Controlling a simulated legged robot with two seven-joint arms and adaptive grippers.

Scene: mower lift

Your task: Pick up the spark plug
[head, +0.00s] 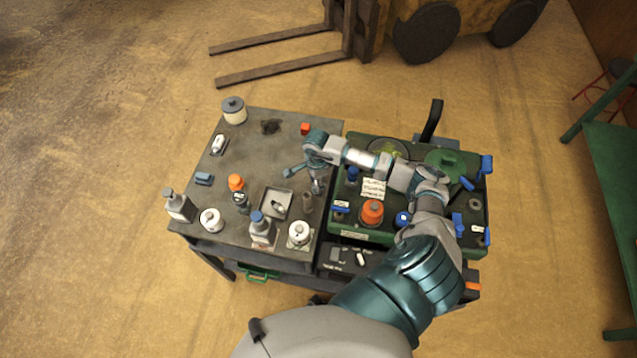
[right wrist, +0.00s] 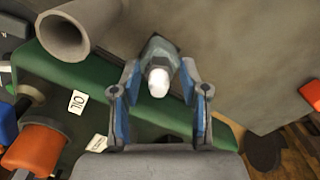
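The spark plug (right wrist: 159,80) shows in the right wrist view, a pale rounded tip on a grey faceted body. It lies between the two fingers of my right gripper (right wrist: 160,68), which are partly closed with their tips against its sides. I cannot tell whether its base is clear of the bench. In the head view my right gripper (head: 317,184) points down over the right edge of the grey bench, just behind a brown tube (head: 307,202). My left gripper is not in view.
The grey bench (head: 262,150) also holds a grey tray (head: 268,211), white canisters and bottles. The green mower (head: 350,237) with its orange cap (head: 372,211) stands just right of the gripper. The tube (right wrist: 72,30) is close by in the wrist view. The bench's back middle is mostly clear.

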